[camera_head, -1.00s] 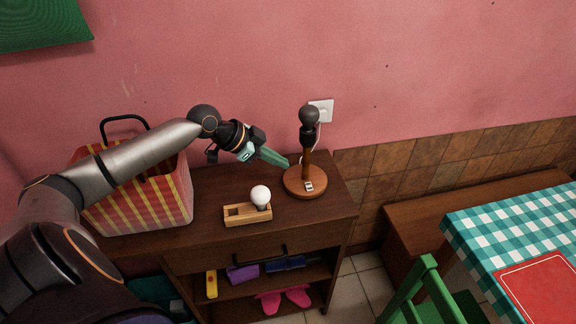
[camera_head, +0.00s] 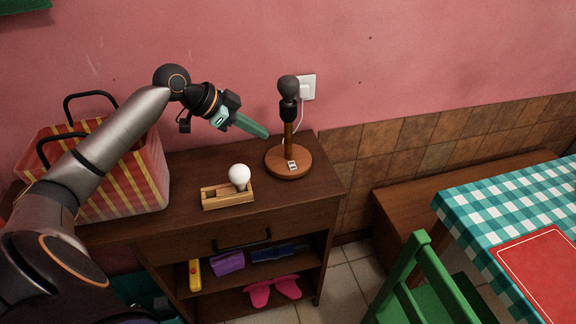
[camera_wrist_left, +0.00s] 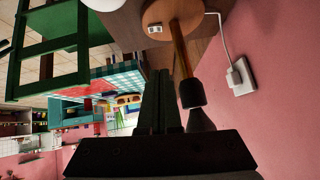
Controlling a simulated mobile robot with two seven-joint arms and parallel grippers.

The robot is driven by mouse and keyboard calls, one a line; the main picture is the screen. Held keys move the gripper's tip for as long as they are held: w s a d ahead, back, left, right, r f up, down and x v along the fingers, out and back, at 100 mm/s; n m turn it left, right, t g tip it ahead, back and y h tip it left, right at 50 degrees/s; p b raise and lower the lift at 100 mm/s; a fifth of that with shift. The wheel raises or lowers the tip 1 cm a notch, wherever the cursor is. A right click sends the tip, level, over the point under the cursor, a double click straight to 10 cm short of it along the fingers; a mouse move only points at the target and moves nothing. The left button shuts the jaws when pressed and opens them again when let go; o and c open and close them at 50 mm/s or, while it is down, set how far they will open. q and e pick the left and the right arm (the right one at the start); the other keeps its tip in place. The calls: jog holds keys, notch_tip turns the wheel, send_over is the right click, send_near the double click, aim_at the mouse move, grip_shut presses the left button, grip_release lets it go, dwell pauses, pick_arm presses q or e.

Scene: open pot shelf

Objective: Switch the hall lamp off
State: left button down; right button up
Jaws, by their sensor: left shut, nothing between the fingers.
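The hall lamp (camera_head: 289,120) stands upright on the wooden cabinet, with a round wooden base, a wooden stem and a dark bulb-shaped top. A small light switch (camera_head: 292,165) sits on the front of its base. In the left wrist view the lamp (camera_wrist_left: 186,62) and its switch (camera_wrist_left: 155,29) also show. My left gripper (camera_head: 266,136) is shut and empty, with its green fingers just left of the lamp stem, above the cabinet top. In the left wrist view the fingers (camera_wrist_left: 160,82) point toward the lamp base. My right gripper is not in view.
A striped bag (camera_head: 150,185) stands at the left. The lamp's cord runs to a wall socket (camera_head: 307,87). A green chair (camera_head: 425,280) and a checkered table (camera_head: 480,205) are at the right.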

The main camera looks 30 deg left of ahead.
pick_arm(q)
jog(key=shift+a+r, duration=0.1)
dwell(0.3)
send_over(292, 166)
jog(key=s+a, duration=0.1)
notch_tip(292, 166, down, 7)
jog(key=f, duration=0.4)
jog(key=shift+w+a, duration=0.1)
jog(key=shift+a, duration=0.15)
jog(key=shift+f, duration=0.1)
jog(key=shift+f, duration=0.1)
